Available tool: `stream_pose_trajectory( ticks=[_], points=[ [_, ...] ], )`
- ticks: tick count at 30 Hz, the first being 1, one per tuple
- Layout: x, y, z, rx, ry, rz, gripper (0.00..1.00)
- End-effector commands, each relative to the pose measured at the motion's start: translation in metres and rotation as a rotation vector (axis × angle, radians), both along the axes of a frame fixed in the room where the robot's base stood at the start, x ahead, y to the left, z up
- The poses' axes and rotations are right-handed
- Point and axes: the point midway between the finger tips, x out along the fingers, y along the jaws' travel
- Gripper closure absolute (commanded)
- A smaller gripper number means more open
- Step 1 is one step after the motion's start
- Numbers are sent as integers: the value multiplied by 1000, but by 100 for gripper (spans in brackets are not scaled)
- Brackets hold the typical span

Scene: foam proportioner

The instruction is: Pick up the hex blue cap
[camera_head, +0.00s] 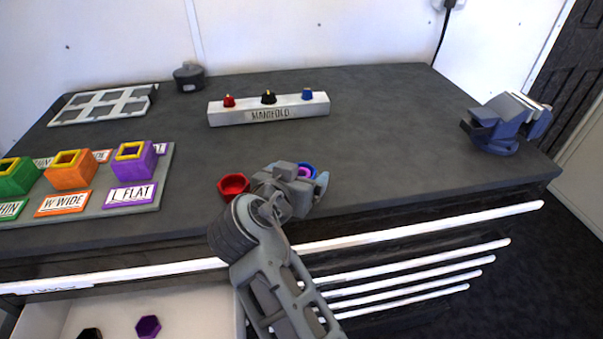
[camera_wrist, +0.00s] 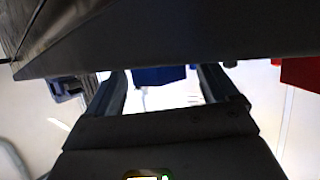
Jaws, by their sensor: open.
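The blue cap (camera_head: 309,168) sits near the front edge of the dark worktop, mostly hidden behind my gripper (camera_head: 304,180). A blue rim and a purple-pink inside show past the gripper. In the wrist view, which appears upside down, the blue cap (camera_wrist: 160,75) lies between the two spread fingers of my gripper (camera_wrist: 163,84). Gaps show on both sides of it, so the fingers are open and not closed on it. A red hex cap (camera_head: 234,185) stands just left of my gripper; it also shows at the right edge of the wrist view (camera_wrist: 300,74).
A white manifold block (camera_head: 270,112) with red, black and blue fittings stands behind. A board with coloured square blocks (camera_head: 134,162) is at left, a blue-grey vise (camera_head: 497,125) at right. An open drawer (camera_head: 195,308) below holds a purple hex cap (camera_head: 148,327) and a black one (camera_head: 90,334).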

Motion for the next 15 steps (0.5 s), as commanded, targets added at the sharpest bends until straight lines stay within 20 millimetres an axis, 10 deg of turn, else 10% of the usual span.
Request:
stream_pose_trajectory(
  ticks=[6,15],
  points=[
    [1,0,0,1,0,1,13],
    [0,0,0,0,0,1,42]
  ],
)
